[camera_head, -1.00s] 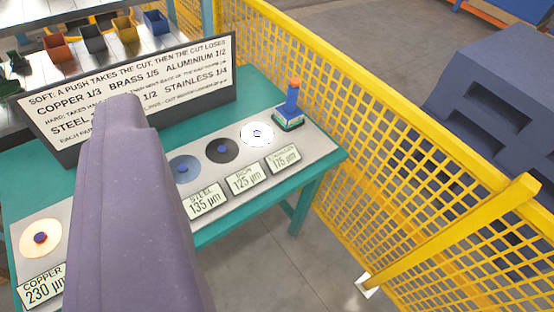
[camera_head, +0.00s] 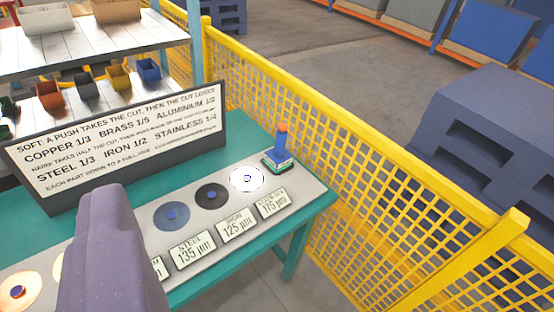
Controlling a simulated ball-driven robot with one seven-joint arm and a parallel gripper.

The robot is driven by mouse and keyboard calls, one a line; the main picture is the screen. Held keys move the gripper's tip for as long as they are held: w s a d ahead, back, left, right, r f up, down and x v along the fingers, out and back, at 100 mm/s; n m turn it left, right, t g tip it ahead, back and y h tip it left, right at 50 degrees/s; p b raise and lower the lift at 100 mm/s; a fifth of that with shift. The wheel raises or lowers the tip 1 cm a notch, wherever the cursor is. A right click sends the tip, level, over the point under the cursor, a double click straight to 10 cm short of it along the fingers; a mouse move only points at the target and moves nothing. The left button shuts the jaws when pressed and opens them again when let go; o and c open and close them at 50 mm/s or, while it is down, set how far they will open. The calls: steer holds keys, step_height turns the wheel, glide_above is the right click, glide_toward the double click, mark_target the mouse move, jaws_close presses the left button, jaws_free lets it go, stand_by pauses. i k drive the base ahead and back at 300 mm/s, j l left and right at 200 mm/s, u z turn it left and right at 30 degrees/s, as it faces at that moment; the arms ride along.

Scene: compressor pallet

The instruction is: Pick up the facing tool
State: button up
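The facing tool (camera_head: 281,151) stands upright at the right end of the teal table, on a small dark green base, with a blue body and an orange top. My gripper (camera_head: 103,200) shows only as a purple-grey shape at the lower left, well to the left of the tool and apart from it. Its fingertips cannot be made out, so I cannot tell whether it is open or shut.
Discs with blue centres, such as the white disc (camera_head: 247,179), lie on a pale strip with thickness labels (camera_head: 237,226). A sign board (camera_head: 120,140) stands behind them. A yellow mesh fence (camera_head: 400,200) runs close along the table's right end. Shelves with bins stand behind.

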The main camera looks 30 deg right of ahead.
mark_target(278, 158)
steer(key=i+l, duration=0.3)
steer(key=l, duration=0.15)
steer(key=i+l, duration=0.3)
steer(key=l, duration=0.15)
steer(key=i+l, duration=0.3)
steer(key=l, duration=0.2)
steer(key=i+l, duration=0.3)
steer(key=l, duration=0.15)
steer(key=i+l, duration=0.3)
steer(key=l, duration=0.15)
